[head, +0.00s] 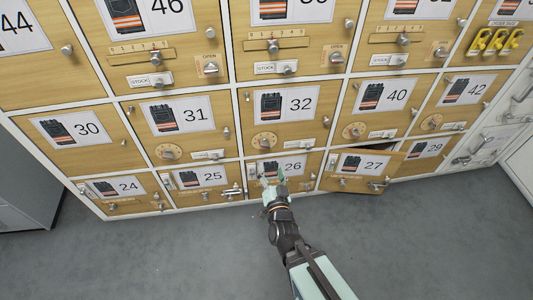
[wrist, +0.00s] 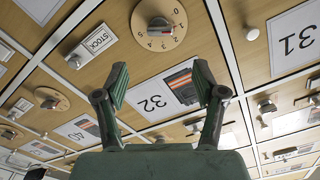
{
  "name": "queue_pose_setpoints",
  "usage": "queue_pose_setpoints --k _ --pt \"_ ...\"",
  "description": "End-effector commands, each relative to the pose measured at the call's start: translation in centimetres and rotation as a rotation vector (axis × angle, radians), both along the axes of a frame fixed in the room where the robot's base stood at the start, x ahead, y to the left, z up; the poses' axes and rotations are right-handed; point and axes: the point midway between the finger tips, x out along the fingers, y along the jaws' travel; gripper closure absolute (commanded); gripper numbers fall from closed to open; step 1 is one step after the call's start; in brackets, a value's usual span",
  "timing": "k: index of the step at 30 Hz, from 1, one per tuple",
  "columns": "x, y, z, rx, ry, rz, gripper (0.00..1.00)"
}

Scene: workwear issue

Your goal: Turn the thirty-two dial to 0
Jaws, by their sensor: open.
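The thirty-two dial (head: 265,141) is a round tan disc with a metal knob, at the lower left of the wooden door labelled 32 (head: 290,103). In the wrist view the dial (wrist: 160,24) appears upside down at the top, with printed numbers along its rim and the 0 at the right of them. I cannot tell which number the knob points to. My gripper (head: 270,184) is open and empty, below the dial and in front of door 26. In the wrist view its fingers (wrist: 160,88) frame the 32 label, apart from the dial.
A STOCK plate and small latch (head: 288,142) sit right of the dial. Door 27 (head: 362,168) stands ajar at the lower right. Door 31 (head: 184,113) and door 40 (head: 386,95) have similar dials. Yellow padlocks (head: 496,41) hang at the upper right. The grey floor (head: 150,255) is clear.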

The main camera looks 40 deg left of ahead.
Motion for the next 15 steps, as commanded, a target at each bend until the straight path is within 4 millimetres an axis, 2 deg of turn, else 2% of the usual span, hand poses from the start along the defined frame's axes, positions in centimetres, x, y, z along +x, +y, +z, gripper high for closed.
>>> queue_pose_setpoints --k 1,11,15 --pt "0.2 0.2 -0.5 0.004 -0.001 -0.001 0.30" --pt "1.4 1.4 -0.5 0.006 -0.002 0.003 0.30" --pt "3.3 3.3 -0.5 0.005 0.000 0.000 0.30"
